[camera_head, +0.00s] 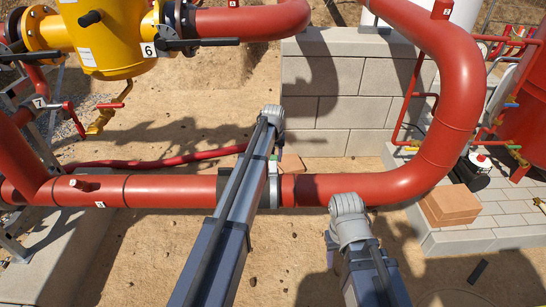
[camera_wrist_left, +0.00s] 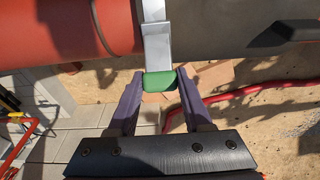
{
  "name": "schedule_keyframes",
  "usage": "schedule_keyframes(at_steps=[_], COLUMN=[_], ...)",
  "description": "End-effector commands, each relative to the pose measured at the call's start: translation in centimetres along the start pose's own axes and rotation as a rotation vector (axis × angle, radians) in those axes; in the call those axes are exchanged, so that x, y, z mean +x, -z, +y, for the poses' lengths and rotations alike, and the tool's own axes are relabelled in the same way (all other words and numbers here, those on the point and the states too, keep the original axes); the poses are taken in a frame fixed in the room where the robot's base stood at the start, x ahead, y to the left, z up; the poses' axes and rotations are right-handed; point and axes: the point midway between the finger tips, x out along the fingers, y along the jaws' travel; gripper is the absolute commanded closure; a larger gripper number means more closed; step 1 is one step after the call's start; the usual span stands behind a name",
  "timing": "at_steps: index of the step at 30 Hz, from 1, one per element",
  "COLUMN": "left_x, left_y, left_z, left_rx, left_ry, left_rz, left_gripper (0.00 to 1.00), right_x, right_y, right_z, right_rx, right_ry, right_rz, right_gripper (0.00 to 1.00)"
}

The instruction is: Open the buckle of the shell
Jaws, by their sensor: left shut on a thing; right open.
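A silver clamp band with a buckle (camera_wrist_left: 157,45) wraps the pipe in the left wrist view, where the red pipe meets a dark grey shell (camera_wrist_left: 220,28). The buckle's lever ends in a green tab (camera_wrist_left: 160,83). My left gripper (camera_wrist_left: 153,112) has its two purple fingers around this green tab and is shut on it. In the head view the band (camera_head: 273,186) shows just right of my left arm, which hides most of the shell. My right gripper (camera_head: 331,250) is open, right of the clamp and nearer; its fingers are mostly hidden by its wrist.
A red pipe (camera_head: 150,189) runs across and bends upward at right. A concrete block wall (camera_head: 335,100) stands behind. A red hose (camera_head: 165,161) lies on the sand. Bricks (camera_head: 450,206) sit on paving at right. A yellow valve body (camera_head: 112,35) is at upper left.

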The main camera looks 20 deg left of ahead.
Motion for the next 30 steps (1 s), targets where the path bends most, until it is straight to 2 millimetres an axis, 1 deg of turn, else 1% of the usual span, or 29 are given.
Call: schedule_keyframes(at_steps=[1,5,11,17,21,30], left_x=[-0.2,-0.5,-0.8,-1.0,-1.1,-1.2], left_y=[-0.9,-1.5,-2.5,-3.5,-4.1,-5.2], left_z=[-0.1,-0.1,-0.1,-0.1,-0.1,-0.1], left_rx=[0.001,0.001,0.001,0.001,0.001,-0.001], left_ry=[0.0,0.0,0.0,0.001,0.001,0.002], left_rz=[0.044,0.166,0.356,0.546,0.673,0.894], left_gripper=[1.0,1.0,1.0,1.0,1.0,1.0], right_x=[0.1,0.7,2.3,4.8,6.8,10.8], right_y=[0.0,0.0,0.1,0.3,0.4,0.7], right_z=[0.0,-0.1,-0.2,-0.4,-0.6,-0.8], right_rx=[0.0,0.0,0.0,0.0,-0.001,-0.003], right_ry=[0.0,0.0,0.0,-0.001,-0.004,-0.011], right_rz=[0.0,0.0,0.0,0.0,0.0,0.001], right_gripper=[0.5,0.5,0.5,0.5,0.5,0.5])
